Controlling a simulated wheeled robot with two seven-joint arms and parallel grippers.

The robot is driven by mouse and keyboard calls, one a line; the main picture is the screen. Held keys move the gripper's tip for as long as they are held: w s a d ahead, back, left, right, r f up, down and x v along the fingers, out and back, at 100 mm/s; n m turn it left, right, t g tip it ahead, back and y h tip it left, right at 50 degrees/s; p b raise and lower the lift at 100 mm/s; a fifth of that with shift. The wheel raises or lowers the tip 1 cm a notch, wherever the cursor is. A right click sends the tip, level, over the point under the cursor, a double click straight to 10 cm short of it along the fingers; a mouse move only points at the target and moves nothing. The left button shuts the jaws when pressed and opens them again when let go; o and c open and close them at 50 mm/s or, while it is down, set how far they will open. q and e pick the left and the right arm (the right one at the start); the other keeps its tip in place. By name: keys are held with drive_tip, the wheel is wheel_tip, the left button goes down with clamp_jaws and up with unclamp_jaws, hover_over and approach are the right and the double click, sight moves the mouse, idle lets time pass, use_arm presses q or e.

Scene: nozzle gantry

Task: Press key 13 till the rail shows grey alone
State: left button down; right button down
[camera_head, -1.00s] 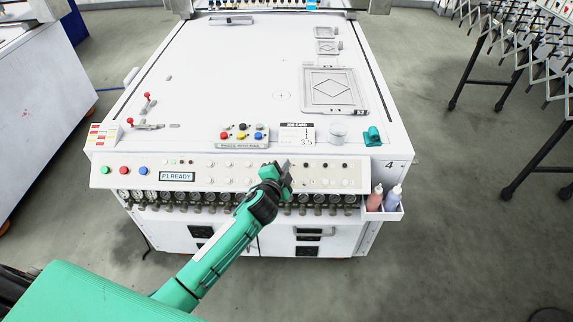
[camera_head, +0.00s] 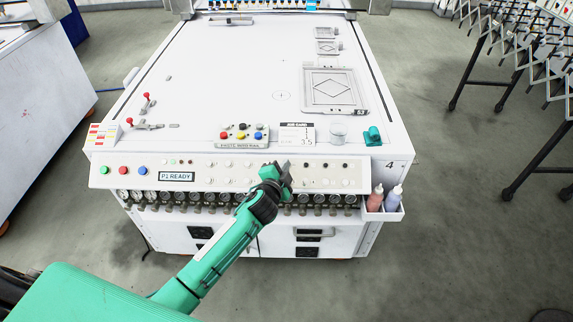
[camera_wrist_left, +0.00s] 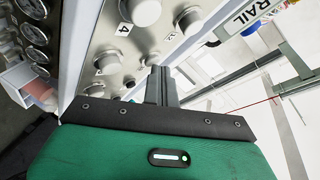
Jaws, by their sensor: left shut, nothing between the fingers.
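My left gripper (camera_head: 283,168) is shut and empty. Its tip is at the sloped control panel (camera_head: 108,159), over the rows of white keys right of the panel's middle. The left wrist view shows its closed fingers (camera_wrist_left: 160,84) close to the panel and several round knobs (camera_wrist_left: 147,11). I cannot tell whether the tip touches a key, and key 13 cannot be picked out. The small display (camera_head: 177,176) reads P1 READY. A rail label (camera_wrist_left: 246,14) shows at the top of the left wrist view. My right gripper is not in view.
A clear cup (camera_head: 338,137) and a green item (camera_head: 372,136) stand to the right. Two bottles (camera_head: 377,199) hang at the right corner. Gauges line the panel's lower edge.

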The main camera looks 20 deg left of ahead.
use_arm(q)
drive_tip(key=shift+s+d+r+p, duration=0.1)
drive_tip(key=shift+s+r+p, duration=0.4)
drive_tip(key=shift+r+p, duration=0.3)
drive_tip(key=shift+f, duration=0.1)
drive_tip(key=s+r+p, duration=0.1)
drive_tip(key=r+p, duration=0.1)
drive_tip(key=s+r+p, duration=0.1)
drive_tip(key=r+p, duration=0.1)
drive_tip(key=shift+s+d+r, duration=0.1)
drive_tip(key=shift+s+d, duration=0.25)
drive_tip(key=shift+d, duration=0.05)
idle(1.5)
